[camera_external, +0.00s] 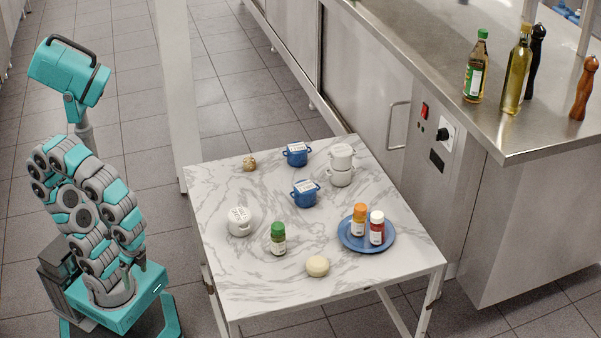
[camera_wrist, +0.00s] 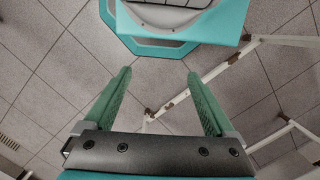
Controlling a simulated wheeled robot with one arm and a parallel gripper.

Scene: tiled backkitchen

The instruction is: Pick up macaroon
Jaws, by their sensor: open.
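A cream, round, thick macaroon-like piece (camera_external: 317,266) lies on the marble-topped table (camera_external: 265,290) near its front edge, in the external view. My gripper (camera_wrist: 158,74) is open and empty in the wrist view, its two green fingers wide apart above the tiled floor. In the external view my arm is folded up to the left of the table, well away from the cream piece. The cream piece is not in the wrist view.
Near the cream piece stand a green-capped bottle (camera_external: 278,238) and a blue plate (camera_external: 384,240) with two bottles. A steel counter (camera_external: 530,135) flanks the right.

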